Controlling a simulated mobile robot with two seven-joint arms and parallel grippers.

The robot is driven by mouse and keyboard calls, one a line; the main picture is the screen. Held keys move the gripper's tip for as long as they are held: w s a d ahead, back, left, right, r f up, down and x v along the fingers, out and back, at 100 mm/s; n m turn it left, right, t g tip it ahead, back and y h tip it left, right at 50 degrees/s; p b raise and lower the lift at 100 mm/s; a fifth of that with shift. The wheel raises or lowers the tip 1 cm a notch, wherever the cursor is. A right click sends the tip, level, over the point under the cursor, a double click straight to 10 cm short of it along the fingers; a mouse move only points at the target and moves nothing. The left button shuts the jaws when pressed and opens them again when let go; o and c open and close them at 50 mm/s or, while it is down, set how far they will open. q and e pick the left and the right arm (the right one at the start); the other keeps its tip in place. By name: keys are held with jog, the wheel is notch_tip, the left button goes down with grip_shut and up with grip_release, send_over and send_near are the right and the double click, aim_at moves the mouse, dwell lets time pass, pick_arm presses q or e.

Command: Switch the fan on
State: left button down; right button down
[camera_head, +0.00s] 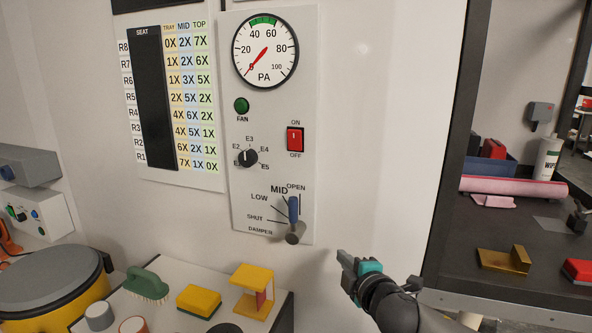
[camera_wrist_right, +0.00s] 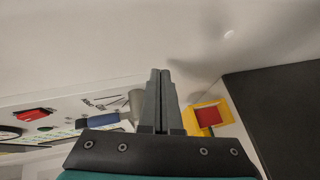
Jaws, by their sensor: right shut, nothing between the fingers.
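The fan's red rocker switch (camera_head: 295,139) sits on the grey control panel (camera_head: 275,185), between the labels ON and OFF. I cannot tell for sure which side is pressed in. It also shows in the right wrist view (camera_wrist_right: 33,115). The green round FAN lamp (camera_head: 241,106) is left of and above it; it looks dark green. The gauge (camera_head: 265,50) has its red needle near 0. My right gripper (camera_head: 342,259) is shut and empty, to the right of and below the switch, apart from the panel. Its fingers show together in the wrist view (camera_wrist_right: 161,75). My left gripper is out of view.
Below the switch, the blue-handled damper lever (camera_head: 293,210) points up near OPEN; a black selector knob (camera_head: 248,158) is left of it. A yellow stand (camera_head: 253,278), a yellow sponge (camera_head: 199,301) and a green brush (camera_head: 147,284) stand below. The wall right of the panel is clear.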

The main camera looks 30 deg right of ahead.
jog(key=s+a+r+n+t+y+p, duration=0.1)
jog(key=a+r, duration=0.4)
jog(key=r, duration=0.6)
jog(key=s+a+r+n+t+y+p, duration=0.2)
jog(key=a+r+n+t, duration=0.1)
jog(key=r, duration=0.8)
jog(key=shift+s+a+r+n+t, duration=0.2)
jog(key=shift+a+r+n+t, duration=0.15)
jog(key=shift+a+n, duration=0.6)
jog(key=shift+w+a+m, duration=0.1)
jog(key=shift+a+m, duration=0.15)
jog(key=p, duration=0.2)
send_near(287, 135)
jog(key=w+a, duration=0.3)
jog(key=shift+w+d+r, duration=0.2)
jog(key=shift+w+d, duration=0.6)
jog(key=shift+d, duration=0.15)
jog(key=shift+w+d+r, duration=0.1)
jog(key=shift+w+d, duration=0.5)
jog(key=shift+d, duration=0.15)
jog(key=shift+p, duration=0.3)
